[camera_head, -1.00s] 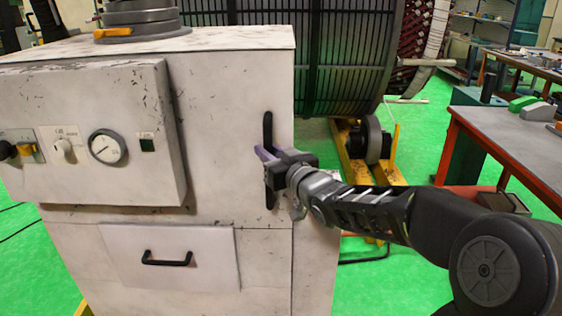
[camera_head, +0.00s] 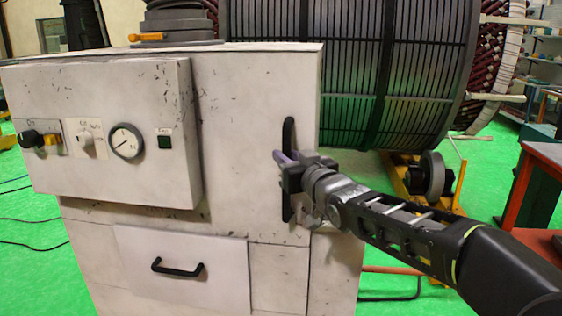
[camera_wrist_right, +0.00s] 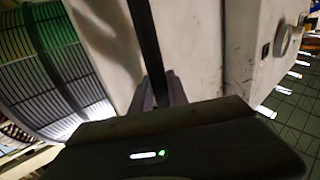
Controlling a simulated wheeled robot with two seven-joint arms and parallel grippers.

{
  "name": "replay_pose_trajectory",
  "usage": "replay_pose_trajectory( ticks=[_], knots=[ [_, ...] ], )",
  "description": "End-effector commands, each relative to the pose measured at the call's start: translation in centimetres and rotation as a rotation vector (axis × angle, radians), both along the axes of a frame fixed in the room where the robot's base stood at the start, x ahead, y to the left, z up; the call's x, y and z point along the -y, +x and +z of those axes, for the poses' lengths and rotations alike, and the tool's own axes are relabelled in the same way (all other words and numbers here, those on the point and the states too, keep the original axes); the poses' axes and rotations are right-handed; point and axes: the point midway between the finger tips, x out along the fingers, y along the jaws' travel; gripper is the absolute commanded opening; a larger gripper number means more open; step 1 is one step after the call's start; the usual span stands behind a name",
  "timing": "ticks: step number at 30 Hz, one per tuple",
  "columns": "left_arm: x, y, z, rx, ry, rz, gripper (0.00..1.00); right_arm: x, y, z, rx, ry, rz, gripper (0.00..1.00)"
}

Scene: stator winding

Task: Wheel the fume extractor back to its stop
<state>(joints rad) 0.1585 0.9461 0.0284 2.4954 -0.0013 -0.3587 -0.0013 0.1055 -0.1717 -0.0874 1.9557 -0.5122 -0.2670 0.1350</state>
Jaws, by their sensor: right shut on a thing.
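The fume extractor (camera_head: 240,150) is a large white, scuffed cabinet filling the left and middle of the head view. Its front has a control panel (camera_head: 105,170) with knobs and a round gauge, and a drawer with a black handle below. My right gripper (camera_head: 287,172) is shut on the upright black bar handle (camera_head: 289,135) near the cabinet's right edge. In the right wrist view the handle (camera_wrist_right: 147,45) runs down between the fingers (camera_wrist_right: 160,92). The extractor's wheels and its stop are not visible. My left gripper is not in view.
A large slatted stator (camera_head: 350,70) stands behind the extractor on a yellow frame with a roller (camera_head: 432,175). A red-edged workbench (camera_head: 540,165) is at the right. Dark cables (camera_head: 25,245) lie on the green floor at the left.

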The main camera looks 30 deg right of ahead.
Motion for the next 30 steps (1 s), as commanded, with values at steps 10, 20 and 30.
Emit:
replay_pose_trajectory(
  ticks=[10, 20, 30],
  knots=[
    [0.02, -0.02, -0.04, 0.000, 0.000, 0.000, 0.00, -0.48, 0.14, -0.24, -0.005, 0.001, 0.009, 0.00],
    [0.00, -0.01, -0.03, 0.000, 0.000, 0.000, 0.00, -0.38, 0.12, -0.09, -0.002, 0.001, 0.007, 0.41],
    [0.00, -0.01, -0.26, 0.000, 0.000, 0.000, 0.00, -0.36, -0.80, -0.03, 0.001, 0.000, 0.006, 0.41]
  ],
)
